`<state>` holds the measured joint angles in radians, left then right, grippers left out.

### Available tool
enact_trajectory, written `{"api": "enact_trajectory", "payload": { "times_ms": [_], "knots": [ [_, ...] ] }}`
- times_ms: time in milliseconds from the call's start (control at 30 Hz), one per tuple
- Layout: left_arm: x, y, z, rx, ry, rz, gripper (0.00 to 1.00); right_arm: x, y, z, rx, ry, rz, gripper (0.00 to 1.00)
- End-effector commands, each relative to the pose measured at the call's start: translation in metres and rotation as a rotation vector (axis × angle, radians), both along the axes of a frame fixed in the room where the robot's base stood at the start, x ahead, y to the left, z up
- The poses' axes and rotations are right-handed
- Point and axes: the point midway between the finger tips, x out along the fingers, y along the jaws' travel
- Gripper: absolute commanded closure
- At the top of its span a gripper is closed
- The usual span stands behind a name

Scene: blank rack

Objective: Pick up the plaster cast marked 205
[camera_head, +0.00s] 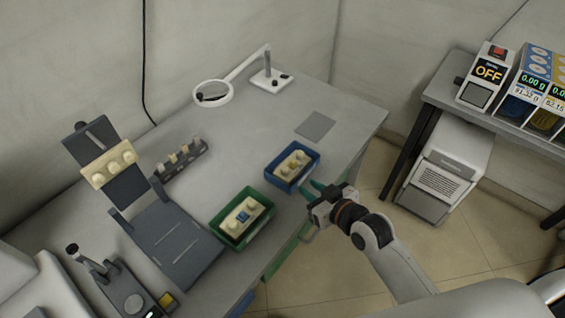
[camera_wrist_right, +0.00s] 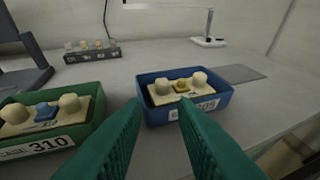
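A cream plaster cast (camera_head: 292,164) with two rounded knobs and a yellow piece between them lies in a blue tray (camera_head: 313,171). The right wrist view shows this cast (camera_wrist_right: 163,99) and the blue tray (camera_wrist_right: 150,118) straight ahead; the white label on its front is too small to read surely. A second cast (camera_head: 234,222) with a blue middle piece lies in a green tray (camera_head: 222,238), labelled 310 in the right wrist view. My right gripper (camera_head: 313,190) is just right of and in front of the blue tray, its teal fingers (camera_wrist_right: 160,112) apart and empty. My left gripper is not in view.
A dark rack with small pieces (camera_head: 180,160), a dark stand holding a cream cast (camera_head: 112,167), and a magnifier lamp (camera_head: 213,93) stand on the grey table. A grey pad (camera_head: 316,125) lies behind the blue tray. A side bench (camera_head: 455,95) with an OFF device is at right.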

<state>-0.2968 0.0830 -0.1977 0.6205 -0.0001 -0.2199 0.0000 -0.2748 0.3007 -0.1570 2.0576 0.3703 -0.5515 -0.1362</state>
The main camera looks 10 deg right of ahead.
Motion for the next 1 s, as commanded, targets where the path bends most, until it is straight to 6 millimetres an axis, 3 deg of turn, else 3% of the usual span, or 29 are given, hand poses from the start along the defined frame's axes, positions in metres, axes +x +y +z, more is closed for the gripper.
{"api": "enact_trajectory", "payload": {
  "times_ms": [300,567,833,1000],
  "knots": [
    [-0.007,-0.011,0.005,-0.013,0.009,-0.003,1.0,0.046,0.017,-0.019,0.003,-0.001,-0.001,0.74],
    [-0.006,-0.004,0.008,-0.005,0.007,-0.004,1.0,0.063,0.023,-0.026,0.003,0.0,-0.001,0.74],
    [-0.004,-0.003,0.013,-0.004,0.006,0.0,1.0,0.095,0.033,-0.04,0.003,0.001,-0.001,0.74],
    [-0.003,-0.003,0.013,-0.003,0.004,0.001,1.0,0.101,0.035,-0.044,0.002,0.0,-0.002,0.74]
  ]
}}
